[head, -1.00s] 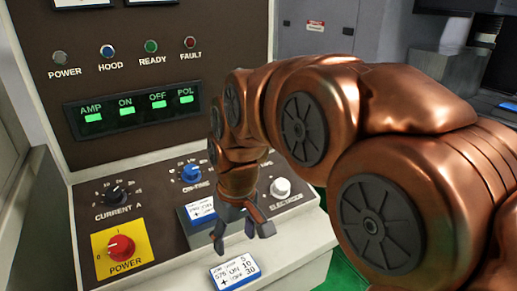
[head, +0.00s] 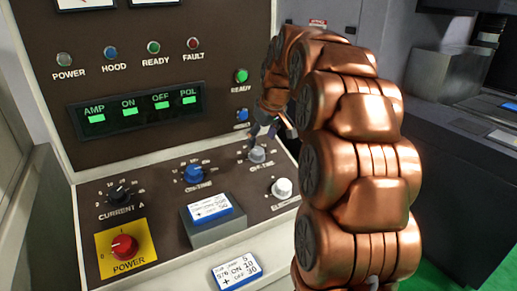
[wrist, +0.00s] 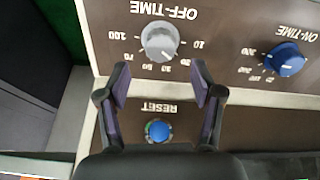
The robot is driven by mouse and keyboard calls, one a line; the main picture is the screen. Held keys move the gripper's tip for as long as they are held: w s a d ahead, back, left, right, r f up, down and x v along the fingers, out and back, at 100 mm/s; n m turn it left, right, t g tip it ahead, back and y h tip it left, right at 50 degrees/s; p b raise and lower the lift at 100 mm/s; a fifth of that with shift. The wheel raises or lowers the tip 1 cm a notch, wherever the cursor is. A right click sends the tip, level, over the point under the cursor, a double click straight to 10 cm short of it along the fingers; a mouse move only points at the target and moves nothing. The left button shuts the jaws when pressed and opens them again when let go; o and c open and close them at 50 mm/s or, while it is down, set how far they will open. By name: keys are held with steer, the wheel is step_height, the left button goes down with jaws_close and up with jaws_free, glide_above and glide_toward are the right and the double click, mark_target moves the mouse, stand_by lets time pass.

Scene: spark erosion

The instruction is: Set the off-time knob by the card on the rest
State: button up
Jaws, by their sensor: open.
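The grey off-time knob (head: 257,155) is on the sloping panel, right of the blue on-time knob (head: 194,173). In the wrist view the off-time knob (wrist: 160,41) appears upside down, its pointer toward the lower numbers side of its scale. My gripper (wrist: 163,85) is open and empty, its fingers just short of the knob and spread to either side of it. In the head view my gripper (head: 268,130) is just above and behind the knob. A white card with a blue edge (head: 212,210) lies on the dark rest (head: 205,235); its small print is hard to read.
The red power switch (head: 124,247), current knob (head: 121,194) and white electrode knob (head: 282,188) are nearby. A blue reset button (wrist: 158,131) shows between my fingers.

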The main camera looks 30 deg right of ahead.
mark_target(258, 150)
steer(key=shift+p+x, duration=0.7)
steer(key=shift+x, duration=2.25)
steer(key=shift+c, duration=0.3)
steer(key=c, duration=1)
steer(key=shift+c, duration=0.4)
steer(key=shift+f, duration=0.1)
